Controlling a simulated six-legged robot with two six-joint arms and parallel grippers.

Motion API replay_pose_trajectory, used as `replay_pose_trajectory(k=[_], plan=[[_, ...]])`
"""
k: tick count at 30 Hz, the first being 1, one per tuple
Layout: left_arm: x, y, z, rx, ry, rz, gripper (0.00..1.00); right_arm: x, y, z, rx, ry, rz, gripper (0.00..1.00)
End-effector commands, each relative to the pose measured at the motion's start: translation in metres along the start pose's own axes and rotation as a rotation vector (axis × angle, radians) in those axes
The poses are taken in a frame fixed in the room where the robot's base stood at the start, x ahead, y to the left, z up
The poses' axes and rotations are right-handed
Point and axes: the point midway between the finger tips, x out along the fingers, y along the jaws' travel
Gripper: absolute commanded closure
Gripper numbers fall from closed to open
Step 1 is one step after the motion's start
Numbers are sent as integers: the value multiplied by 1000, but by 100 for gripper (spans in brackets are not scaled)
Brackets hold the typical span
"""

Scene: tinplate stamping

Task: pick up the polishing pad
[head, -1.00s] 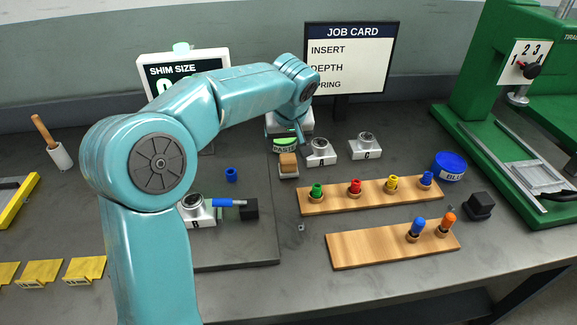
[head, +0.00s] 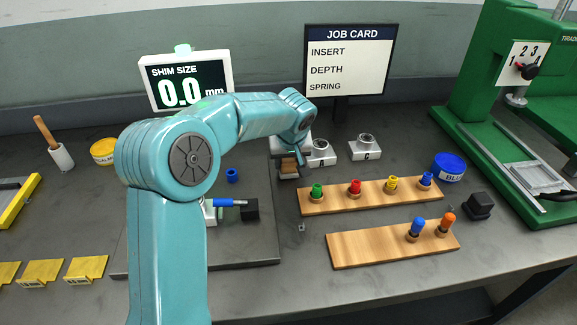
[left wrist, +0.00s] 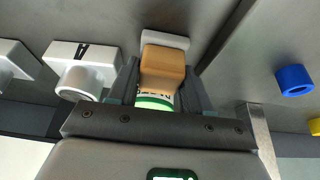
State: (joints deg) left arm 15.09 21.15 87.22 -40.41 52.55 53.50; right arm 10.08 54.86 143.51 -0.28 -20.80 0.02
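The polishing pad (head: 288,171), a small tan wooden block on a pale base, stands on the bench in the middle of the head view. In the left wrist view the pad (left wrist: 163,67) shows between the two dark fingers. My left gripper (head: 297,157) is over the pad, pointing down. Its fingers (left wrist: 160,85) are apart, one on each side of the block; I cannot tell if they touch it. The arm partly hides the pad in the head view. My right gripper is out of view.
White blocks with round tops, one marked C (head: 365,149), stand to the right. A wooden rack (head: 375,196) of coloured pegs lies nearer. A blue-handled tool (head: 230,203) is left.

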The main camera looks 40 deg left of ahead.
Motion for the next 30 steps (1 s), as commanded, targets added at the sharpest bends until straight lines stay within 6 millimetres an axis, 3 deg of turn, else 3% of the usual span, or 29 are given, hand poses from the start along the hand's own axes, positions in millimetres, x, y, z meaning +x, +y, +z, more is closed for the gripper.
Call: replay_pose_trajectory(k=[2,11,16,20,30], plan=[[0,0,0,0,0,0,83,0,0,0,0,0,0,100],[-1,0,0,0,0,0,83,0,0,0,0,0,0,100],[-14,0,-6,-1,3,1,83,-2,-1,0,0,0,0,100],[-37,1,-16,-2,4,3,83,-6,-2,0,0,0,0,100],[-124,1,-52,-1,4,4,83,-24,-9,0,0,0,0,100]])
